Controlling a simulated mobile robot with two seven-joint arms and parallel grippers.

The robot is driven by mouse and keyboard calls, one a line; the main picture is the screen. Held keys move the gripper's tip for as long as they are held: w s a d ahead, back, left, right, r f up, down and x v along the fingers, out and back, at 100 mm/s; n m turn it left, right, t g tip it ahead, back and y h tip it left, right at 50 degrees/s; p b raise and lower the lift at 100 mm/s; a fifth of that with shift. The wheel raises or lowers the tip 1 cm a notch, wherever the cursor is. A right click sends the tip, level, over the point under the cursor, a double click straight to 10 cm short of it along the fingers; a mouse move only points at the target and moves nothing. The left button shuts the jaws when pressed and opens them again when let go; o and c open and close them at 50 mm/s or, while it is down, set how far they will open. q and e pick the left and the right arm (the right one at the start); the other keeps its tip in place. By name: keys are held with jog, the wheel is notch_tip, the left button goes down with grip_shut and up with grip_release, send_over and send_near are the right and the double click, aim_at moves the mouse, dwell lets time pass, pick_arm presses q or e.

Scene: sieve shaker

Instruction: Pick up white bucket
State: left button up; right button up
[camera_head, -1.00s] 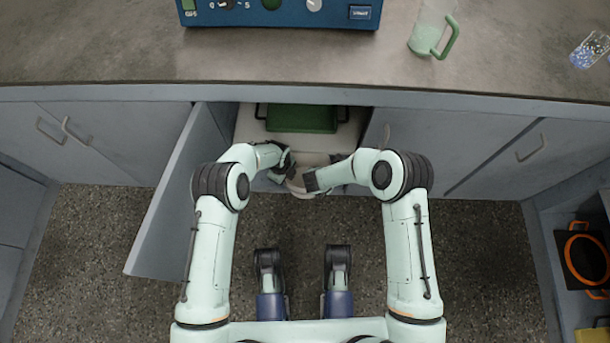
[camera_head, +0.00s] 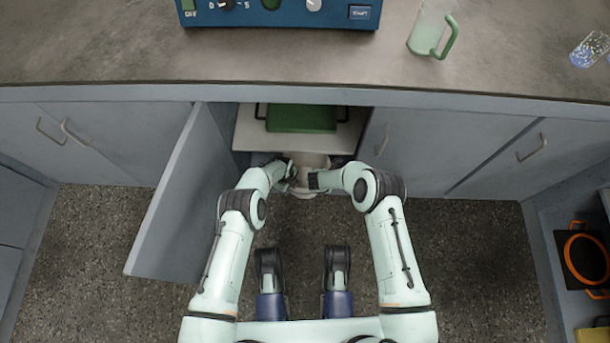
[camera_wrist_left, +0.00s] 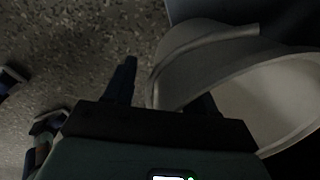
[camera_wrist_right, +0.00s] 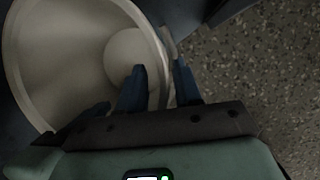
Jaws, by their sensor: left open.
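The white bucket (camera_head: 312,163) is at the front of the open cabinet under the counter, partly hidden by my grippers. My left gripper (camera_head: 287,182) is at its left side, open. In the left wrist view, the bucket's wall (camera_wrist_left: 215,72) passes by its fingers (camera_wrist_left: 163,90); one finger is outside, the other partly hidden by the bucket. My right gripper (camera_head: 313,181) is at the right side. In the right wrist view its fingers (camera_wrist_right: 160,85) straddle the bucket's rim (camera_wrist_right: 158,45), one inside and one outside, closed on the wall. The inside of the bucket looks empty.
A green container with dark handles (camera_head: 302,118) stands behind the bucket in the cabinet. An open cabinet door (camera_head: 175,200) stands out at the left. The countertop (camera_head: 250,65) is above. The speckled floor (camera_head: 470,260) is clear at the right.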

pick_arm(q)
jog(key=c, duration=0.7)
pick_arm(e)
grip_shut()
pick_arm(q)
grip_shut()
jog(key=shift+r, duration=0.2)
pick_arm(e)
jog(key=shift+r, duration=0.15)
